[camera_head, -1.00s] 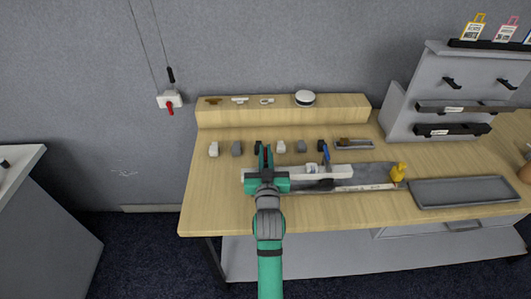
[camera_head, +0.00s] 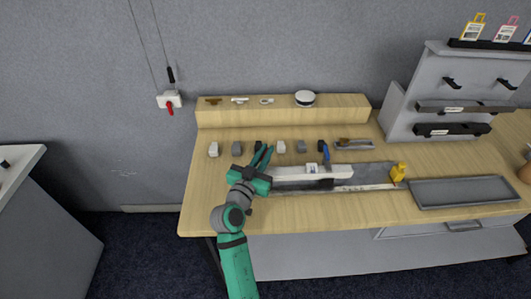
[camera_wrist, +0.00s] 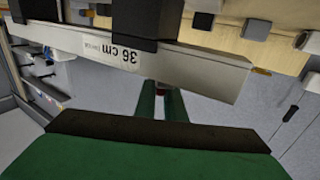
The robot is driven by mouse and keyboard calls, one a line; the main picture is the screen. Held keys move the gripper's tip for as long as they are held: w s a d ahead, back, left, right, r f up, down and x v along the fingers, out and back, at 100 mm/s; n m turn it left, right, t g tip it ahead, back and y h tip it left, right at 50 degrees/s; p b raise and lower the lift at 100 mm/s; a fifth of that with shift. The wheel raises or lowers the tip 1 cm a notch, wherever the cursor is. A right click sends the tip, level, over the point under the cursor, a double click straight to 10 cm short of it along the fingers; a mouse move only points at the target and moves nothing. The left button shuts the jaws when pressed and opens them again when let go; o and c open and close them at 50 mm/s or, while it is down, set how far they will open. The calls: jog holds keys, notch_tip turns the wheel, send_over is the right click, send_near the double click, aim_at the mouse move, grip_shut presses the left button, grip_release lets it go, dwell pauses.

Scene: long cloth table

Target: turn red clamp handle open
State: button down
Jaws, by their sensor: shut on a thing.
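My gripper (camera_head: 264,156) is at the left end of a long white bar (camera_head: 320,172) on the table, with its fingers angled up and to the right. In the wrist view the green fingers of my gripper (camera_wrist: 161,103) are close together, with a small red part (camera_wrist: 160,91) between their tips. This looks like the red clamp handle, and most of it is hidden by the fingers. The white bar (camera_wrist: 215,74) with a "36 cm" label runs just beyond them, with dark blocks on it. In the head view my gripper hides the handle.
Several small grey and white blocks (camera_head: 281,146) stand in a row behind the bar. A blue-handled part (camera_head: 326,153) is near its right half. A white switch box (camera_head: 168,99) hangs on the wall.

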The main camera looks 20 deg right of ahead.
jog(key=m+g+h, duration=0.4)
jog(key=g, duration=0.1)
jog(key=shift+w+a, duration=0.1)
jog(key=shift+w, duration=0.05)
jog(key=m+g+h, duration=0.1)
jog(key=g, duration=0.1)
jog(key=m+g+h, duration=0.1)
jog(key=m+g, duration=0.1)
jog(key=g, duration=0.1)
jog(key=shift+m, duration=0.3)
jog(key=m+g, duration=0.2)
jog(key=g, duration=0.2)
jog(key=m+g, duration=0.2)
jog(key=g, duration=0.2)
jog(key=shift+m, duration=0.4)
jog(key=shift+s+f+m+g+y, duration=0.1)
jog(key=shift+s+m+g+y, duration=0.1)
jog(key=shift+m+g+y, duration=0.15)
jog(key=c, duration=1.8)
grip_release()
jog(key=shift+c, duration=0.2)
